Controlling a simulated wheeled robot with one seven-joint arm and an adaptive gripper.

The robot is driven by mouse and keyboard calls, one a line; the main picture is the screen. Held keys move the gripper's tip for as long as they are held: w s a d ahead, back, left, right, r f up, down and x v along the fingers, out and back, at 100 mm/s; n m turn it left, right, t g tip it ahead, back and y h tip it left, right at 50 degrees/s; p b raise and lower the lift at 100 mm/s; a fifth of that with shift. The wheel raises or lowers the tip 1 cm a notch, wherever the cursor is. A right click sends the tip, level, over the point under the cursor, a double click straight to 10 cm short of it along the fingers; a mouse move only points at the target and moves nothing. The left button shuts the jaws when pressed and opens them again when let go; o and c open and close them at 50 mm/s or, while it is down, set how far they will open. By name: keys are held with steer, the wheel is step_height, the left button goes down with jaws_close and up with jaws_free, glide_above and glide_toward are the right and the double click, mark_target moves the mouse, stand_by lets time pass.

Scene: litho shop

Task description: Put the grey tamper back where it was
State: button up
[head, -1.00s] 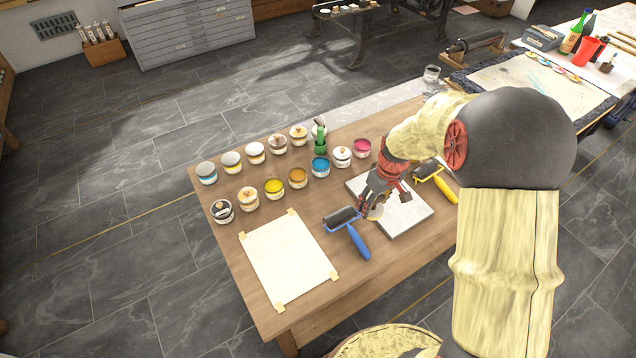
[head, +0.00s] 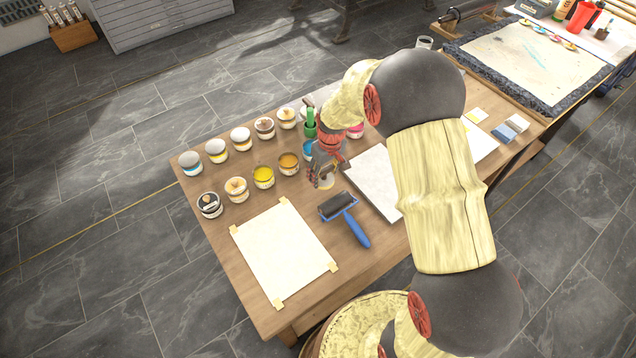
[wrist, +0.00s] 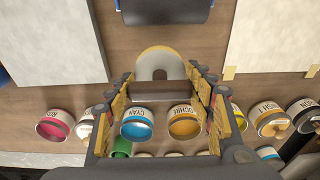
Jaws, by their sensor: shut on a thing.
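My gripper (head: 322,172) is over the work table (head: 185,205), between the ochre and cyan cans and the blue-handled roller. It is shut on the grey tamper, whose pale round, yellow-rimmed end (wrist: 160,56) shows between the fingertips in the wrist view. In the head view only a small pale part of the tamper (head: 326,184) shows below the fingers. The fingers hide the rest, and I cannot tell its height above the table. In the wrist view, the cyan can (wrist: 138,123) and ochre can (wrist: 185,123) appear below the tamper.
The blue-handled roller (head: 338,206) lies close by. A pale slab (head: 372,180) is right of my gripper, and taped paper (head: 282,250) is front left. Several ink cans stand in rows behind, with a green-handled tool (head: 310,124) among them. Bare wood lies between cans and paper.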

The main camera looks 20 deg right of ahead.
steer(key=shift+w+a+f+b, duration=0.15)
steer(key=shift+w+a+f, duration=0.2)
steer(key=shift+f, duration=0.25)
steer(key=shift+w+a+f+b, duration=0.15)
steer(key=shift+w+a+f, duration=0.1)
steer(key=shift+a+f, duration=0.25)
steer(key=shift+f+b, duration=0.55)
steer(key=shift+f, duration=1)
steer(key=shift+f, duration=0.15)
steer(key=o, duration=1.3)
